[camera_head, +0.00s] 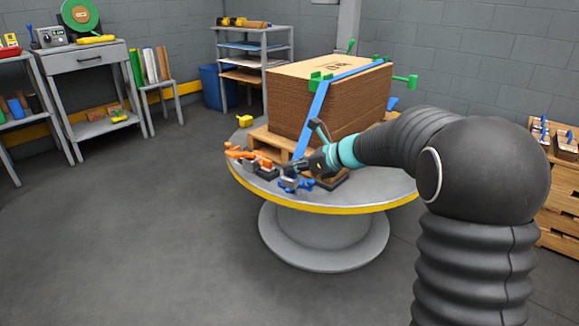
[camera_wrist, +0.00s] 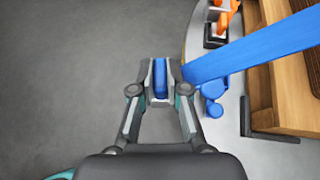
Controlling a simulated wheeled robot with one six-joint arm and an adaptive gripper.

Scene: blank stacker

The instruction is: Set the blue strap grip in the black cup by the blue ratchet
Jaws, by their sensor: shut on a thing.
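My gripper (camera_wrist: 160,90) is shut on the blue strap grip (camera_wrist: 160,72), a small upright blue piece between the fingertips. The gripper (camera_head: 292,172) hangs over the front of the round table in the head view; the grip cannot be told apart there. In the wrist view the held piece is over the grey floor, left of the table edge. The blue ratchet (camera_wrist: 212,92) is right of the gripper, by the blue strap; it also shows in the head view (camera_head: 297,184). A black-edged holder (camera_wrist: 270,136) lies right of the ratchet; I cannot tell whether it is the cup.
A blue strap (camera_head: 318,102) runs down from the cardboard box (camera_head: 300,105) on a wooden pallet. An orange ratchet (camera_head: 245,154) is left on the round table (camera_head: 345,207). A yellow piece (camera_head: 245,120) lies further back. The floor in front is clear.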

